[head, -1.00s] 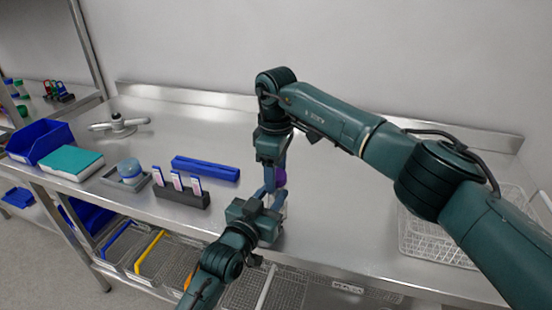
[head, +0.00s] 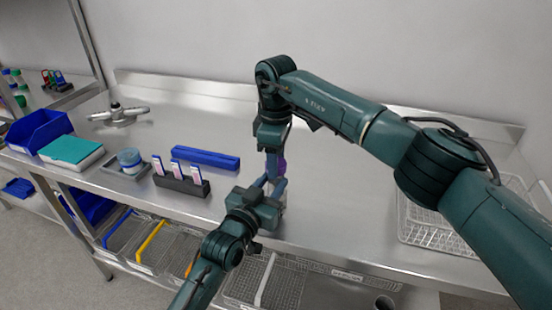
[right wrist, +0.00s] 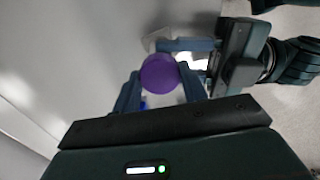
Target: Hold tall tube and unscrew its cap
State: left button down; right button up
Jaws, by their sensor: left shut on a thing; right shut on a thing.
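The purple cap (right wrist: 159,74) of the tall tube sits between the two fingers of my right gripper (right wrist: 160,88) in the right wrist view. In the head view the purple cap (head: 281,166) shows as a small patch beside the fingers. My right gripper (head: 272,165) points down from above and is shut on the cap. My left gripper (head: 275,188) reaches in from the front, just below, and is shut on the tube. The tube's body is mostly hidden by the grippers. The cap still appears to be on top of the tube.
Left of the grippers are a dark rack with several slides (head: 180,182), a long blue block (head: 205,157), a blue-and-white jar (head: 131,160) and a teal-topped box (head: 70,151). A wire basket (head: 430,231) stands at the right. The bench (head: 340,190) between is clear.

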jog(key=n, duration=0.3)
jog(key=shift+n, duration=0.4)
jog(key=n, duration=1.9)
jog(key=shift+r+n, duration=0.1)
jog(key=shift+n, duration=0.3)
jog(key=n, duration=0.8)
jog(key=shift+n, duration=0.4)
jog(key=n, duration=0.6)
jog(key=shift+n, duration=0.3)
jog(key=n, duration=0.8)
jog(key=shift+n, duration=0.3)
jog(key=n, duration=1)
jog(key=shift+n, duration=0.3)
jog(key=n, duration=0.3)
jog(key=shift+n, duration=0.4)
